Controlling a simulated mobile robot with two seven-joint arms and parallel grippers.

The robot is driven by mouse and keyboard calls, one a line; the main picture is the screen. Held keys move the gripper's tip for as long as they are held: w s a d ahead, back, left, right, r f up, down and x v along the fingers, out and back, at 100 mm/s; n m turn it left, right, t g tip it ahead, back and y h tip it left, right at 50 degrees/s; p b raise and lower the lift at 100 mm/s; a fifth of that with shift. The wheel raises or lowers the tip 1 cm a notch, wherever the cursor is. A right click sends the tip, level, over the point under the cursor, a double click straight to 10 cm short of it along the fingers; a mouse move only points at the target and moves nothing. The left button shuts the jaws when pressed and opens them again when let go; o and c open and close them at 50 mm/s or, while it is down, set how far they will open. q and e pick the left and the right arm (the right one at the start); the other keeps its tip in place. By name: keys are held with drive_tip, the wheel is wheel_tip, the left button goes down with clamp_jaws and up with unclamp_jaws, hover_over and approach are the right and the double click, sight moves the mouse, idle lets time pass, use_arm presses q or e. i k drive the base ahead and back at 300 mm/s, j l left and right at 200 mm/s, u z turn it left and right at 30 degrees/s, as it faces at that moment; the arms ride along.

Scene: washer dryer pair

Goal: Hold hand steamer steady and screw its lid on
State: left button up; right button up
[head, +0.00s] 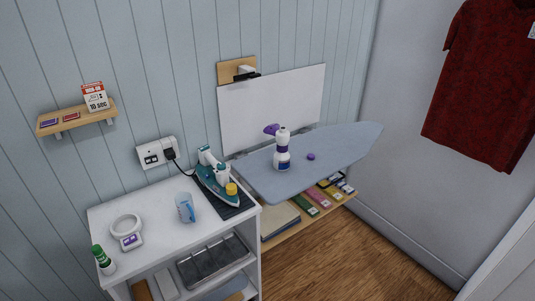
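The hand steamer (282,150) is white with a purple head and a purple band. It stands upright on the grey-blue ironing board (345,148), near the board's left half. A small purple lid (311,157) lies on the board just to the right of the steamer, apart from it. Whether the steamer's opening is uncovered is too small to tell. Neither of my grippers shows in the head view.
A white cabinet (157,207) left of the board carries a teal iron (215,178), a pale blue jug (185,207), a white ring-shaped item (126,226) and a green-capped bottle (103,260). A shelf below the board holds colored boxes (306,205). Wooden floor (350,260) is clear.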

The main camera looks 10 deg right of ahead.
sight(282, 156)
drive_tip(key=i+l+u, duration=0.1)
drive_tip(key=l+u, duration=0.15)
drive_tip(key=i+l+u, duration=0.1)
drive_tip(key=l+u, duration=0.4)
drive_tip(key=l, duration=0.15)
drive_tip(key=i+l, duration=0.1)
drive_tip(key=l, duration=0.4)
drive_tip(key=i+l+u, duration=0.1)
drive_tip(key=l, duration=0.4)
drive_tip(key=l+u, duration=0.1)
drive_tip(key=l, duration=0.4)
drive_tip(key=i, duration=0.05)
